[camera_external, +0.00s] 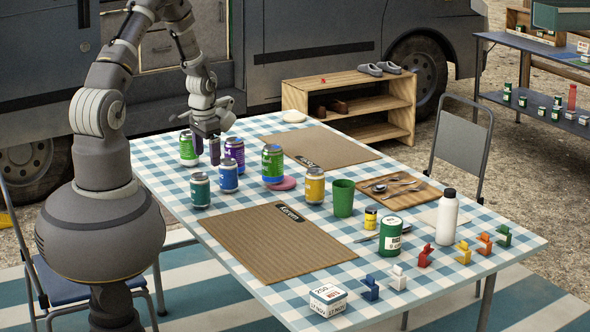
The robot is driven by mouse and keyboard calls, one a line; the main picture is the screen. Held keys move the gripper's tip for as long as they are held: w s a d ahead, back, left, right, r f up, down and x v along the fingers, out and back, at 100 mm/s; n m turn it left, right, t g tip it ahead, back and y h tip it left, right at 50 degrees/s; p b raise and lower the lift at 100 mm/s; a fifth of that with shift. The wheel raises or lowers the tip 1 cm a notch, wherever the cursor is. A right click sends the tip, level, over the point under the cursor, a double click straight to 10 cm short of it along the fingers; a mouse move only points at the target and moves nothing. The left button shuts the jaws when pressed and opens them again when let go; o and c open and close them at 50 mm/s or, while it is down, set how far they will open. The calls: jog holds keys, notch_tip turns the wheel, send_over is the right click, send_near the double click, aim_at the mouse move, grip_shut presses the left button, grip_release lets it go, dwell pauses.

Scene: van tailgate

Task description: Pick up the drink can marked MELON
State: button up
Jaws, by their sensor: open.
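Several drink cans stand upright on the checked tablecloth. There are also purple (236,150), blue (228,179), teal (200,192) and yellow (315,186) cans. The lettering is too small to read, so I cannot tell which is MELON. My gripper (206,151) points down, open and empty, between the light green and purple cans; whether it touches either is unclear.
Two brown mats (276,242) (318,147) lie on the table (170,155). A green cup (343,198), white bottle (447,218), cutlery board (400,198), green tin (390,234) and colored clips stand to the right. Chairs flank the table; the van is behind.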

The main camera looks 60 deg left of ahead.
aim_at(199, 176)
jog(key=shift+g, duration=0.3)
jog(key=s+f, duration=0.3)
jog(key=shift+d+f, duration=0.3)
jog(key=shift+f, duration=0.1)
notch_tip(199, 176, down, 2)
jog(key=shift+f+b, duration=0.1)
jog(key=shift+b, duration=0.45)
jog(key=f, duration=0.1)
jog(key=f+b, duration=0.1)
jog(key=f, duration=0.1)
jog(key=f+b, duration=0.1)
jog(key=f, duration=0.1)
jog(key=shift+w+a, duration=0.2)
jog(key=shift+a, duration=0.15)
jog(key=shift+r, duration=0.1)
jog(key=c, duration=1.1)
